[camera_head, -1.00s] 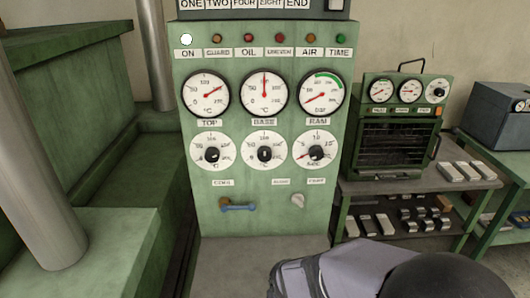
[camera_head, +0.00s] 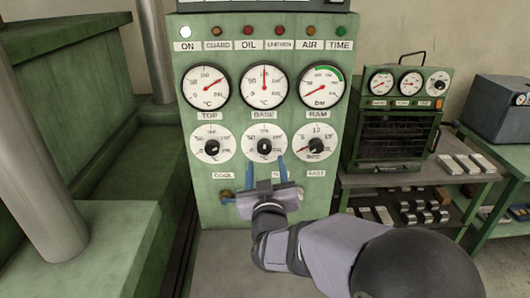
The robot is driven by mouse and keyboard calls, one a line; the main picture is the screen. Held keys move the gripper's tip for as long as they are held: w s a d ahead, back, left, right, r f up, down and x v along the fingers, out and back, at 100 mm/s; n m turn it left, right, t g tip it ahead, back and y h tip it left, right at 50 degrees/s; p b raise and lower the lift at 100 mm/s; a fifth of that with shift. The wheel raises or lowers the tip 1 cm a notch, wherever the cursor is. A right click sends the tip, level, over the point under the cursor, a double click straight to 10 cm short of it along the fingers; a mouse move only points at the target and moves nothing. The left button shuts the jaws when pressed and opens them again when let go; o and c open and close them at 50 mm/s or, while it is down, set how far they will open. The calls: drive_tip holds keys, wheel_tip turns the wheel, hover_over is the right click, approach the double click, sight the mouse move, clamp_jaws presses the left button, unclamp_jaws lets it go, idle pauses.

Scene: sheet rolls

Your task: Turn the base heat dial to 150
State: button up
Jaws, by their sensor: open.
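The base heat dial (camera_head: 265,146) is a white scale disc with a black knob, the middle one in the lower row on the green panel (camera_head: 200,185). The knob's white mark looks about upright; the scale figures are too small to read surely. The base gauge (camera_head: 264,86) above it has its red needle pointing nearly straight up. My gripper (camera_head: 265,168) is open, its two blue fingers pointing up just below the dial knob, one to each side. Whether the fingers touch the dial cannot be told. My gripper hides the small labels and part of the lower panel.
The top dial (camera_head: 212,146) and the ram dial (camera_head: 316,145) sit close on either side. A blue-handled lever (camera_head: 228,197) is partly hidden below. A small green oven (camera_head: 395,140) and metal blocks stand on a bench at the right. A steel column (camera_head: 40,165) stands at the left.

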sight(265, 151)
drive_tip(key=shift+w, duration=0.1)
drive_tip(key=shift+w+p, duration=1.5)
drive_tip(key=shift+w, duration=2.1)
drive_tip(key=c, duration=1)
